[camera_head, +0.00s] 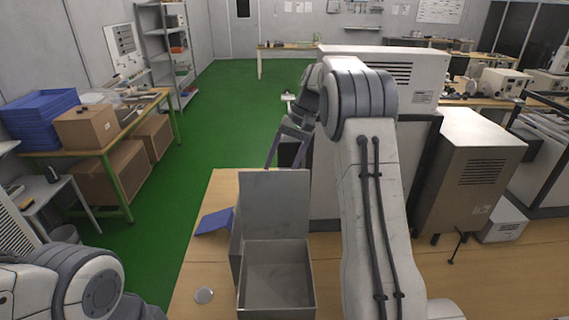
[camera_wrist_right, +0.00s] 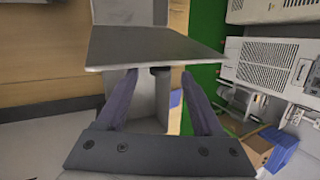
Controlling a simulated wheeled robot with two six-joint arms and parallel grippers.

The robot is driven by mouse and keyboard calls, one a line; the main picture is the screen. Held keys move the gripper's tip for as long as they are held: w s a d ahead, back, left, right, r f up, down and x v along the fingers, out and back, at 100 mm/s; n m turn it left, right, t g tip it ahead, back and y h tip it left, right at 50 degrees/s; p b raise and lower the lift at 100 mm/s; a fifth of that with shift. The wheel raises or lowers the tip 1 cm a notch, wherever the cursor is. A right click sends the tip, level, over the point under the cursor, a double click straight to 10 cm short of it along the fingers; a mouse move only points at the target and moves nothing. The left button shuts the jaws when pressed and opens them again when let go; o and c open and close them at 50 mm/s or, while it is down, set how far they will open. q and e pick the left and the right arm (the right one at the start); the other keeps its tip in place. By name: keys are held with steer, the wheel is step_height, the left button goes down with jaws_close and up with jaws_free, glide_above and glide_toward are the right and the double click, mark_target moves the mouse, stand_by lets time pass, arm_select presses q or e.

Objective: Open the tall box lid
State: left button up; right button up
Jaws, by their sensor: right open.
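The grey metal tall box (camera_head: 276,293) stands on the wooden table and shows an open top with a hollow inside. Its flat grey lid (camera_head: 273,200) stands about upright at the far side of the opening. In the right wrist view the lid (camera_wrist_right: 150,46) appears as a wide plate just beyond my fingertips. My right gripper (camera_head: 287,148) is at the lid's upper edge, fingers pointing down, partly hidden behind my own arm. It also shows in the right wrist view (camera_wrist_right: 160,78), fingers spread with nothing clearly gripped. Contact with the lid is unclear. My left gripper is out of view.
A large white machine (camera_head: 415,70) and a beige cabinet (camera_head: 470,165) stand to the right.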

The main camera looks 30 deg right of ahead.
steer(key=shift+v, duration=1.15)
